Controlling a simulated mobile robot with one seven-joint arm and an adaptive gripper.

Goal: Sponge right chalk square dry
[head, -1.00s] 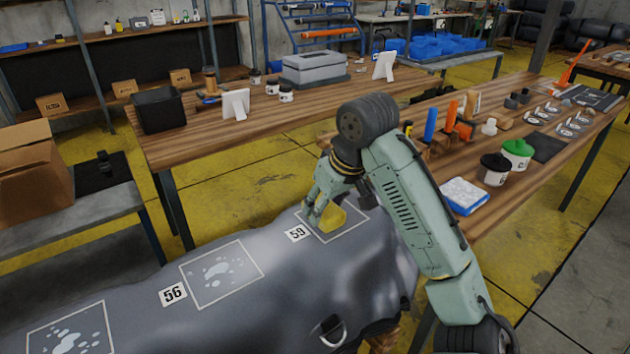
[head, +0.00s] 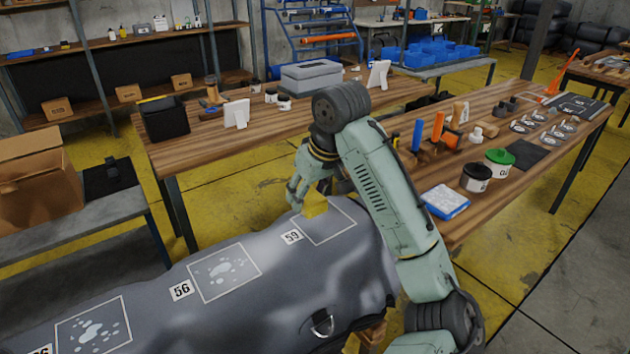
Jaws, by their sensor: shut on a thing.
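The grey inflatable tube (head: 255,310) carries a row of chalk squares. The right chalk square (head: 333,226) lies beside the label 59 and shows no wet spots on its visible part. My gripper (head: 309,204) is shut on a yellow sponge (head: 315,206), at the upper left part of this square. I cannot tell whether the sponge touches the tube. My arm hides the area right of the square. The middle chalk square (head: 224,271), by the label 56, shows pale wet spots. The left chalk square (head: 92,328) shows similar spots.
A wooden bench (head: 530,165) at the right holds a blue-and-white pack (head: 444,201), a black-lidded tub (head: 476,177), a green-lidded tub (head: 498,163) and tools. Another bench (head: 200,150) behind holds a black bin (head: 164,119). A metal D-ring (head: 321,323) sits on the tube's front side.

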